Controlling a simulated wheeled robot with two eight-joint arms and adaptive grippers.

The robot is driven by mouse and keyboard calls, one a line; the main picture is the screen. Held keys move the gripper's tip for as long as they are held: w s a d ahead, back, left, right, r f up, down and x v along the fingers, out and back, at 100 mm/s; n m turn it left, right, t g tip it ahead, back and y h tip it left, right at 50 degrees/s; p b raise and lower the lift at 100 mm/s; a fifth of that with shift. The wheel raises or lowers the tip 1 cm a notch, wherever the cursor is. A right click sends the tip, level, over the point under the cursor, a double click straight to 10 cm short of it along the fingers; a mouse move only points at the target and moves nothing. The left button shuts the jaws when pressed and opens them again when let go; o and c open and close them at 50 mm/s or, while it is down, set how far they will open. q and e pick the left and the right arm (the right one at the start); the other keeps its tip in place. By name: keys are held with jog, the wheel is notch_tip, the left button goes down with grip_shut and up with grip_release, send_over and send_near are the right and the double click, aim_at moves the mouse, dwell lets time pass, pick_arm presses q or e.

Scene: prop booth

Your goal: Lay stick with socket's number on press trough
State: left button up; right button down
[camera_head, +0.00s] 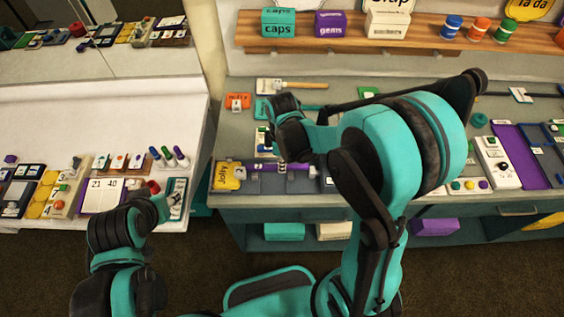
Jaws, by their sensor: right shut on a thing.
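My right gripper (279,148) points down over the grey workbench. It is shut on a small stick-like piece with light and dark bands (282,167), mostly hidden by the gripper. Below it lies a low grey and purple fixture (300,184), which may be the press trough; my arm covers part of it. I cannot make out a number on the piece or tell which part is the socket. My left gripper (164,206) is low at the right end of the white table, and its jaws are too unclear to judge.
A wooden-handled tool (292,86) lies behind. The white table (120,140) holds a board reading 21 and 40 (103,195) and several capped sticks (168,156). A wooden shelf (345,47) runs above the bench.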

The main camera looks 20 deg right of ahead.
jog(key=shift+f+b, duration=0.55)
jog(key=shift+f, duration=0.2)
jog(key=shift+f+b, duration=1)
jog(key=shift+b, duration=0.1)
dwell(1.6)
jog(key=c, duration=1.4)
grip_release()
jog(key=c, duration=0.3)
jog(key=shift+c, duration=0.2)
jog(key=shift+r+p, duration=3.1)
jog(key=shift+r, duration=0.95)
